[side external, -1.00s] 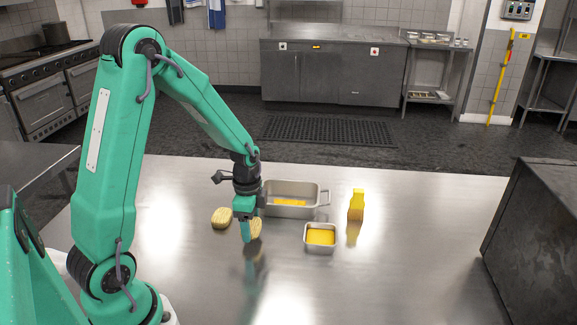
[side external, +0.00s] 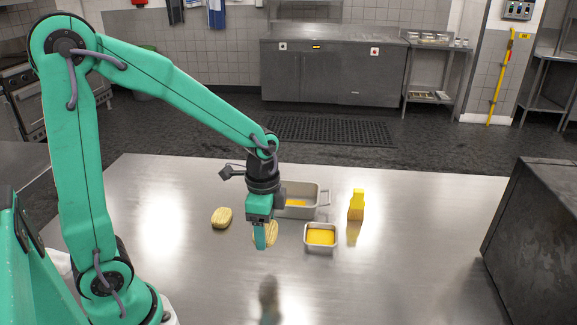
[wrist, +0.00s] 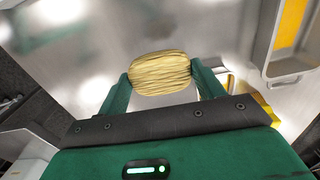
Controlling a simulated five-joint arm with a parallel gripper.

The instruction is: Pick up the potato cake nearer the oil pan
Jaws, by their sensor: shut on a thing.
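My gripper (side external: 265,237) is shut on a ridged golden potato cake (side external: 273,233). It holds the cake a little above the steel table, in front of the larger metal pan. In the wrist view the cake (wrist: 160,73) sits between the two green fingers (wrist: 160,85). A second potato cake (side external: 221,217) lies on the table to the left. A larger metal pan with a handle (side external: 313,212) has something yellow-orange inside, partly hidden by my gripper. A small square metal pan (side external: 307,246) holds yellow content. I cannot tell for sure which one is the oil pan.
A yellow block-like object (side external: 356,206) stands right of the pans. A dark box-like appliance (side external: 535,240) stands at the table's right edge. The table (side external: 420,265) is clear at its front and centre right.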

